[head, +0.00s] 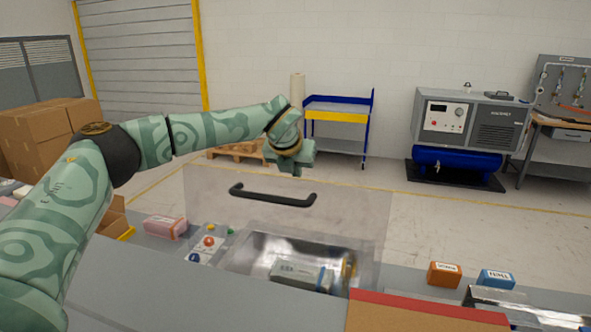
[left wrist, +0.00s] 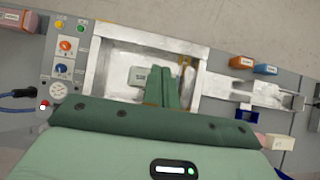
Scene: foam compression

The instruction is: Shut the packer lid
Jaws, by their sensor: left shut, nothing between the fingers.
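The packer lid (head: 350,205) is a clear panel with a black bar handle (head: 272,199). In the head view it stands raised over the packer's metal basin (head: 250,248). A grey-white packet lies in the basin (head: 300,273); it also shows in the left wrist view (left wrist: 138,76). My left gripper (head: 297,171) is shut and empty, at the lid's top edge, above and right of the handle's middle. I cannot tell whether it touches the lid. In the left wrist view my gripper's fingers (left wrist: 162,90) point over the basin. My right gripper is not in view.
A control panel with a red knob (head: 209,241) sits left of the basin, beside a pink block (head: 165,228). Orange (head: 444,274) and blue (head: 496,280) boxes lie on the right. A red-edged board (head: 430,310) is in front. Open floor lies behind the bench.

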